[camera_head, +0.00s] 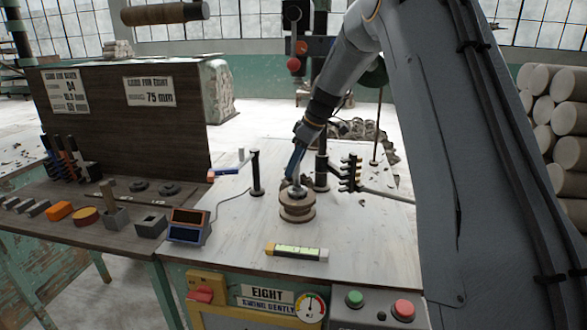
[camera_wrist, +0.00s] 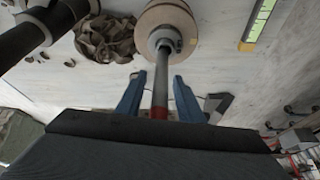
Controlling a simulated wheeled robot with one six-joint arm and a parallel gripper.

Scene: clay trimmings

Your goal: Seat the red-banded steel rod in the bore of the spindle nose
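The steel rod (camera_wrist: 160,85) stands in line with the spindle nose, its red band (camera_wrist: 159,113) close to my gripper's body in the wrist view. Its far end meets the grey metal spindle nose (camera_wrist: 165,42) at the centre of the round tan spindle (camera_wrist: 176,17); how deep it sits in the bore I cannot tell. My gripper (camera_wrist: 155,78) has its blue fingers on either side of the rod, with a narrow gap showing on each side. In the head view, my gripper (camera_head: 294,164) is just above the tan spindle (camera_head: 297,208), and the rod is mostly hidden.
A black post (camera_head: 256,174) stands left of the spindle, and a black rack (camera_head: 350,173) to its right. A yellow-ended level (camera_head: 296,251) lies in front.

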